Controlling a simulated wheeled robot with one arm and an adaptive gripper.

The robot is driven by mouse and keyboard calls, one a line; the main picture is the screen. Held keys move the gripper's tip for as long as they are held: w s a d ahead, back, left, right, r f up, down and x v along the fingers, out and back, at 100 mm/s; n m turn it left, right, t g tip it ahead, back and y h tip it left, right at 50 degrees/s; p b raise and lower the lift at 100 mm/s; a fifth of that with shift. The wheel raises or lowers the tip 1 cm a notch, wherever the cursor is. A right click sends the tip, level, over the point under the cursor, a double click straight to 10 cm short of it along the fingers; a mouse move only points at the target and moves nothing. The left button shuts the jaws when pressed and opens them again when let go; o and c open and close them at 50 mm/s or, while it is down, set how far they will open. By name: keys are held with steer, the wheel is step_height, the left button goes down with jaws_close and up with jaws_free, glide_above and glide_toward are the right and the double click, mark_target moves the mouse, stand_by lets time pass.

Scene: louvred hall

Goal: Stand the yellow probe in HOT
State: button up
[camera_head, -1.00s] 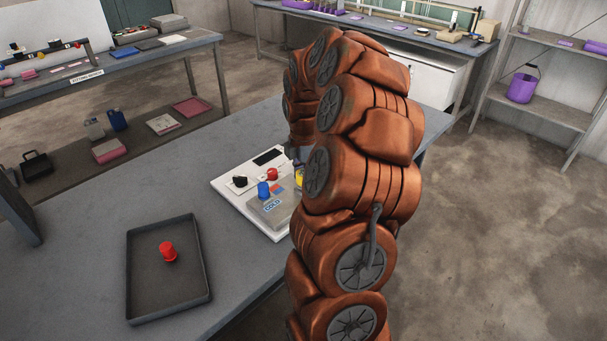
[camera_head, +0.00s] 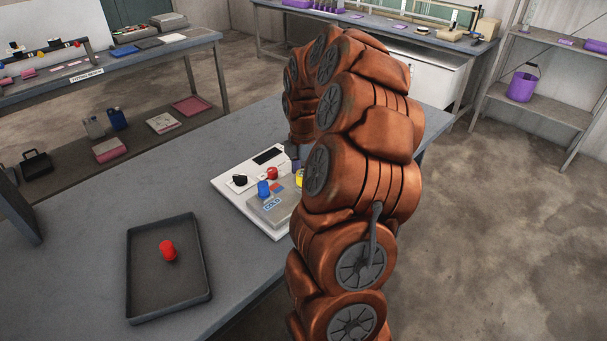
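The yellow probe (camera_head: 299,181) shows only as a sliver at the left edge of my arm, at the right side of the white unit (camera_head: 232,200). The arm hides the rest of it, so I cannot tell what it stands in. A grey block (camera_head: 272,207) on the unit bears a COLD label; no HOT label is visible. A small dark part of my gripper (camera_head: 293,158) shows just above the yellow probe. Its fingers are hidden behind my arm, so its opening and any contact are unclear.
A blue probe (camera_head: 263,188) stands by the COLD label. A black knob (camera_head: 240,180) and a red one (camera_head: 272,173) are on the unit. A dark tray (camera_head: 133,270) holds a red piece (camera_head: 168,250). The bench (camera_head: 80,240) is clear around the tray.

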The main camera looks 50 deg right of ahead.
steer(key=shift+r+p, duration=0.65)
steer(key=shift+r, duration=1.75)
step_height(320, 180, up, 12)
steer(key=shift+c, duration=0.2)
stand_by(0.4)
